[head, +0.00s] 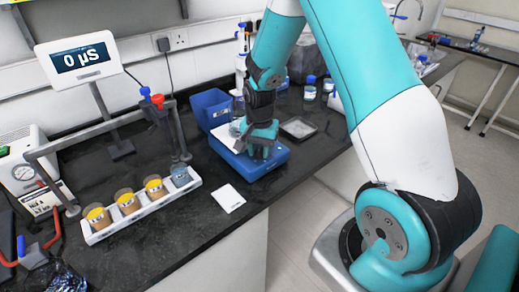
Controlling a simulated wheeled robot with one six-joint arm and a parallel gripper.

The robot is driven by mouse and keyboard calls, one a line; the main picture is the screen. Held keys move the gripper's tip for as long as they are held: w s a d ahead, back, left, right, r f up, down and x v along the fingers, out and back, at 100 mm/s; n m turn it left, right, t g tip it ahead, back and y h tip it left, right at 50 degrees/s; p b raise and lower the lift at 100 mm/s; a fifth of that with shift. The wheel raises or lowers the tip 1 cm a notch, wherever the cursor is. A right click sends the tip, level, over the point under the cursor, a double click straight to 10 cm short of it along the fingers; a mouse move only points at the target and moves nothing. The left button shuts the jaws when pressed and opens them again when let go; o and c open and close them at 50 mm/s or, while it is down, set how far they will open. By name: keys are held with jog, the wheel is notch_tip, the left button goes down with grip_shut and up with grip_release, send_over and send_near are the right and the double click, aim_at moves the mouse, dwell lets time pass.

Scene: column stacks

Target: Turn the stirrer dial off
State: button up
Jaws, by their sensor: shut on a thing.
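The stirrer (246,164) is a low blue box with a pale top, standing on the dark bench at the middle of the view. My gripper (262,152) points down over the stirrer's front right part. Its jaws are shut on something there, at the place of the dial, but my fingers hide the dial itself. I cannot see which way the dial is set. A clear glass vessel (237,127) stands on the stirrer's top, partly hidden behind my gripper.
A meter reading 0 µS (83,57) stands at the left. A white rack (140,212) of several yellow-topped jars and one blue-grey jar sits left of the stirrer. A white card (230,198) lies in front. A blue bin (211,108) and bottles (310,90) stand behind.

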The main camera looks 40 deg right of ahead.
aim_at(259, 149)
jog(key=n, duration=0.5)
jog(key=shift+n, duration=0.3)
jog(key=n, duration=0.5)
jog(key=shift+n, duration=0.3)
jog(key=o, duration=0.7)
jog(key=shift+c, duration=0.2)
notch_tip(259, 149, up, 18)
jog(key=b, duration=0.2)
jog(key=shift+f, duration=0.25)
jog(key=shift+a, duration=0.1)
jog(key=s+a+r+n+y, duration=0.2)
jog(key=s+a+n+y, duration=0.2)
jog(key=s+a, duration=1.8)
jog(key=n, duration=0.2)
jog(key=shift+s+n, duration=0.35)
jog(key=shift+n, duration=0.05)
